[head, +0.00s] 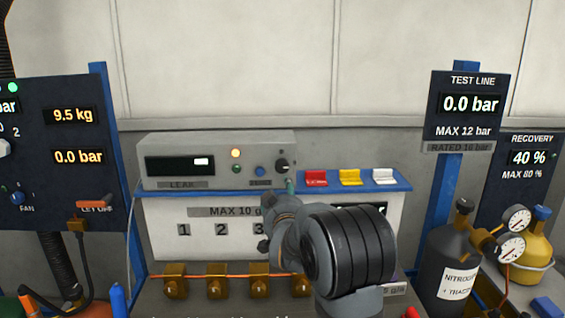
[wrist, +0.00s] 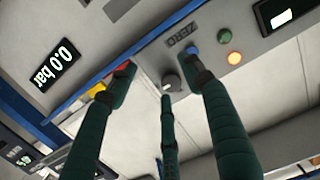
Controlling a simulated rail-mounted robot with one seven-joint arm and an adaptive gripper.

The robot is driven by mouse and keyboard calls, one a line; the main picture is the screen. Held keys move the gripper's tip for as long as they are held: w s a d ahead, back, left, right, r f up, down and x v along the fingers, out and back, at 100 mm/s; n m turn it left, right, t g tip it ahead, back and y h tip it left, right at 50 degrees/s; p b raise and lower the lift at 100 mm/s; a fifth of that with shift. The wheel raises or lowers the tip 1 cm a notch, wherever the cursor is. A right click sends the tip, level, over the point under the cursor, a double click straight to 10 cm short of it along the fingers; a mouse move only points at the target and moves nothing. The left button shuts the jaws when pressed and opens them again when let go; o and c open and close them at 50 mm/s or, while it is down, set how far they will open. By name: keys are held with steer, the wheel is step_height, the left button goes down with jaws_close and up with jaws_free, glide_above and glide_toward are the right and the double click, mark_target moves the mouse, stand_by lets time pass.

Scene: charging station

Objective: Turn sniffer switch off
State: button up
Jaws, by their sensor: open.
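The sniffer is a grey box (head: 220,150) on a blue-edged shelf in the head view, with a dark display marked LEAK. Its round black knob (head: 282,165) sits at the right end of its face. In the wrist view the knob (wrist: 172,83) lies between the spread fingers of my gripper (wrist: 161,78). The fingers are dark green, with one on each side and a third one below. My gripper is open and holds nothing. I cannot tell whether any finger touches the knob. In the head view my arm hides most of the gripper; a green fingertip (head: 290,186) shows just below the knob.
A blue button (head: 260,171) and a lit amber lamp (head: 236,153) are left of the knob. Red (head: 316,177), yellow (head: 350,176) and white (head: 384,176) blocks stand close on the right. Brass valves (head: 217,281) line the front below. Gas bottles (head: 452,255) stand right.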

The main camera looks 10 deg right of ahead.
steer(key=n+t, duration=0.1)
steer(key=t, duration=0.1)
glide_toward(282, 167)
steer(key=shift+g+h, duration=0.3)
steer(key=shift+h, duration=0.1)
steer(key=w+p, duration=0.1)
steer(key=w, duration=0.2)
steer(key=w+p, duration=0.2)
steer(key=w, duration=0.1)
steer(key=w+d+p, duration=0.1)
steer(key=w+p, duration=0.1)
steer(key=w, duration=0.2)
steer(key=shift+r, duration=0.25)
steer(key=shift+s, duration=0.1)
steer(key=shift+c, duration=0.9)
steer(key=c, duration=0.9)
steer(key=shift+c, duration=0.2)
